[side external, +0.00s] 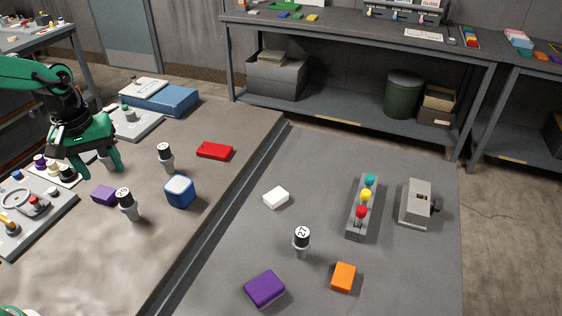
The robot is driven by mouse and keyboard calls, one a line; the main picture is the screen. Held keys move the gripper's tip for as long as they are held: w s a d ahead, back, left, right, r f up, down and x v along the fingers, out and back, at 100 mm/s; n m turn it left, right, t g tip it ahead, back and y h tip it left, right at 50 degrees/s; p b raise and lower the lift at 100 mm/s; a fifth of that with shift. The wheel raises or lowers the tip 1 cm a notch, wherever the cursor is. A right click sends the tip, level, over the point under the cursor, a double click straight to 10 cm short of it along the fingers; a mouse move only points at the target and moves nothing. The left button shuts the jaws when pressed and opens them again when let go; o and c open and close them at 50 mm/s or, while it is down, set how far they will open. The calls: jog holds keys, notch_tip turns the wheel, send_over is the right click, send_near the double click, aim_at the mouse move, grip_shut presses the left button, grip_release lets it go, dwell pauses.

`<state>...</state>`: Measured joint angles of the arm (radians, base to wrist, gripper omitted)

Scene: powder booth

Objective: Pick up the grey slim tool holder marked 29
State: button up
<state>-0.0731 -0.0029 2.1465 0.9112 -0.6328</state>
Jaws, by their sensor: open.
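Three slim grey tool holders with black-and-white marked tops stand upright. One holder (167,163) is on the near table, its mark looking like 29 but small. A second holder (129,208) is nearer the camera on the same table; I cannot read its mark surely. The third, marked 27 (302,248), stands on the lower surface to the right. My gripper (100,172) is open, fingers pointing down, left of the first holder and apart from it. A light grey piece shows by its right finger; I cannot tell what it is.
A blue block (179,192), a purple block (104,195) and a red block (214,151) lie near the holders. A raised ledge (225,209) separates the two surfaces. Grey trays (45,226) with small parts are at left. The table's front is clear.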

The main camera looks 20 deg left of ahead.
aim_at(122, 192)
jog(key=shift+n+g, duration=0.5)
jog(key=shift+n, duration=0.3)
jog(key=shift+w+a+f, duration=0.2)
jog(key=shift+w+f, duration=0.35)
jog(key=shift+f, duration=0.35)
jog(key=shift+w+a+f, duration=0.2)
jog(key=shift+w+f, duration=0.35)
jog(key=shift+f, duration=0.3)
jog(key=shift+f, duration=0.1)
jog(key=shift+f, duration=1.2)
jog(key=shift+f, duration=0.1)
jog(key=shift+w+d+f, duration=0.1)
jog(key=shift+d+f, duration=0.05)
jog(key=shift+f, duration=2.35)
grip_shut()
